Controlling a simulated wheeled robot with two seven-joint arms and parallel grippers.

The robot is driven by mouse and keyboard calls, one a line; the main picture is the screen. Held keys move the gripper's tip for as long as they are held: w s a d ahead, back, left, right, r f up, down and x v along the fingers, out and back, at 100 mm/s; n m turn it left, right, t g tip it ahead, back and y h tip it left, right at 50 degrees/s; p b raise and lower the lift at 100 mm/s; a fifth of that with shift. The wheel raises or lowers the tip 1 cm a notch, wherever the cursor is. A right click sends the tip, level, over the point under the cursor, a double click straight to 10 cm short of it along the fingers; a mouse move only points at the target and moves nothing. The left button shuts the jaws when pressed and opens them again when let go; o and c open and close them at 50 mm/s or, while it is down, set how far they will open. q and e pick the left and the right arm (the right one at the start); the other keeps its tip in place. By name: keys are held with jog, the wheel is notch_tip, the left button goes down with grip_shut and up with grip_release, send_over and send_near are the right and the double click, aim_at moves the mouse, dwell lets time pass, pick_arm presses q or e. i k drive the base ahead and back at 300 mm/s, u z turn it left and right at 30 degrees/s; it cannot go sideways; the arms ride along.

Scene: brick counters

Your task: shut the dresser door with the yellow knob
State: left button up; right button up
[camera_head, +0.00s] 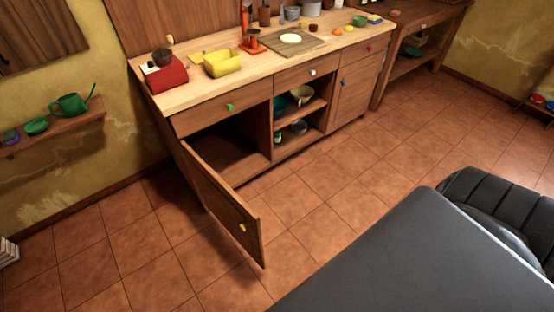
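The dresser (290,155) stands against the wall, with a light wooden top and several drawers and doors. Its left door (222,205) hangs wide open, swung out toward me over the tiled floor. The yellow knob (242,227) is on this door, near its free edge. The compartment (225,150) behind the door is open and looks empty. Neither of my grippers shows in the head view, so I cannot see how they are set.
Tiled floor (330,205) is clear around the open door. A shelf (60,130) with a green watering can hangs on the left wall. A wooden table (440,20) stands right of the dresser. A grey surface (410,265) and a black ribbed part fill the lower right.

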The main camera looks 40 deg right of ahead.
aim_at(238, 217)
jog(key=z, duration=0.45)
jog(key=i, duration=0.5)
jog(key=z, duration=1.6)
jog(key=k, duration=0.65)
jog(key=u, duration=1.4)
